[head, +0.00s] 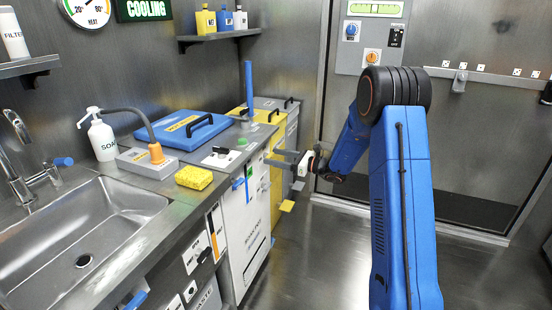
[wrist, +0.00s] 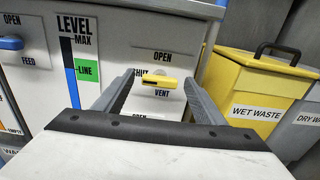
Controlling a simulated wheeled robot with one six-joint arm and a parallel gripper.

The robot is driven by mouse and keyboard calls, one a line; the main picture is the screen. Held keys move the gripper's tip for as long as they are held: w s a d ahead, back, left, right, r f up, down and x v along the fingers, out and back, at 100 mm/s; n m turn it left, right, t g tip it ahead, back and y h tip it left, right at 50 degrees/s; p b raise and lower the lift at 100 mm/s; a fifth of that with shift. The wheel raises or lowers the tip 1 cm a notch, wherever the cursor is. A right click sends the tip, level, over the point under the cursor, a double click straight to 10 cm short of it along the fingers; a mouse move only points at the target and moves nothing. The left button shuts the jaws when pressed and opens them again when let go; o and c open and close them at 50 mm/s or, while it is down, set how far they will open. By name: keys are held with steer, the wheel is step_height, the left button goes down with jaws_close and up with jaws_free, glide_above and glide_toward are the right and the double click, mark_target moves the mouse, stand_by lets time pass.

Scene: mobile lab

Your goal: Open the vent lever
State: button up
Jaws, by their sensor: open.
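The vent lever (wrist: 170,83) is a small yellow bar on the white cabinet front, lying level in the wrist view. "OPEN" is printed above it, a partly covered "SHUT" at its upper left and "VENT" below. My gripper (wrist: 159,76) is open and empty, with one grey finger on each side of the lever in that view. Whether the fingers touch it I cannot tell. In the head view my gripper (head: 279,158) reaches left toward the cabinet front, and I cannot make out the lever there.
A blue feed handle (wrist: 11,43) and a level gauge (wrist: 72,70) are left of the lever. A yellow wet waste bin (wrist: 256,85) stands to the right. The counter holds a sink (head: 80,235), a yellow sponge (head: 194,177) and a blue lid (head: 185,130). Open floor lies below my arm.

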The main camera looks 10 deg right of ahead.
steer(key=c, duration=1.1)
steer(key=shift+o, duration=0.2)
steer(key=shift+w+d+m, duration=0.1)
steer(key=shift+m, duration=2.3)
steer(key=o, duration=1.1)
steer(key=shift+c, duration=0.2)
steer(key=v, duration=1.7)
steer(key=shift+d, duration=0.15)
